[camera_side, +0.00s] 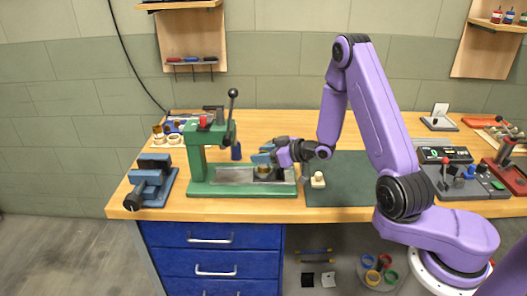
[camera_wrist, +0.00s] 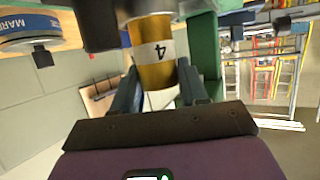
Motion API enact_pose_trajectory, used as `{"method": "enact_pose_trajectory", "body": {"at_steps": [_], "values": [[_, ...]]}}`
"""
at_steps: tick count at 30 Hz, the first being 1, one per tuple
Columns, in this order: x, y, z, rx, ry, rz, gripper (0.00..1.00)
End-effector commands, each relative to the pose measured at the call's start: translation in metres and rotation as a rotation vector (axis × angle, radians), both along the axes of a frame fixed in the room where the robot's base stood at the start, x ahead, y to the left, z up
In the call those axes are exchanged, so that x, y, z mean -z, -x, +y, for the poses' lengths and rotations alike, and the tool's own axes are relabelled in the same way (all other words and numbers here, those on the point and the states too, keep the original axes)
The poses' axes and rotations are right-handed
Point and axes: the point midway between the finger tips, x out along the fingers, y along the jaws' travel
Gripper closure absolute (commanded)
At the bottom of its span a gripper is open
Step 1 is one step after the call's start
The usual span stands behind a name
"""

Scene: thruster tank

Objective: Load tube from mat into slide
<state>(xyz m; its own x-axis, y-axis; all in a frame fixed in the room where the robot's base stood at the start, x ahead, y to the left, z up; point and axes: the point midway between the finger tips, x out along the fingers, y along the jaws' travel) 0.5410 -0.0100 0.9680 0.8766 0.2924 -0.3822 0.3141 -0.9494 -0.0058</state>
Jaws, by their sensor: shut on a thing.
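The tube is a brass cylinder with a white band marked 4 (camera_wrist: 155,52). It sits between the two fingers of my gripper (camera_wrist: 158,82) in the wrist view, and the gripper is shut on it. In the side view my gripper (camera_side: 264,158) is over the right part of the grey slide (camera_side: 232,176) at the foot of the green press (camera_side: 198,160). The brass tube (camera_side: 263,170) shows low there, at a dark block on the slide. I cannot tell whether it is seated. The dark green mat (camera_side: 350,170) lies to the right.
A cream block with a knob (camera_side: 318,181) stands on the mat's left edge. A blue vise (camera_side: 152,182) is left of the press. The press lever (camera_side: 232,112) stands upright, with a blue ram (camera_side: 236,152) below. A control panel (camera_side: 445,156) is at the right.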

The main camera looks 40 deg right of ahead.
Motion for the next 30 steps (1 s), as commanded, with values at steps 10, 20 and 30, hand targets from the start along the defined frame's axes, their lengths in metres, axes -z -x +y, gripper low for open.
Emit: {"method": "enact_pose_trajectory", "body": {"at_steps": [10, 20, 30], "values": [[0.002, 0.000, 0.000, 0.001, 0.001, -0.002, 0.92], [0.002, 0.000, 0.000, 0.000, 0.001, -0.001, 0.27], [-0.005, 0.016, -0.007, 0.004, 0.001, -0.001, 0.27]]}}
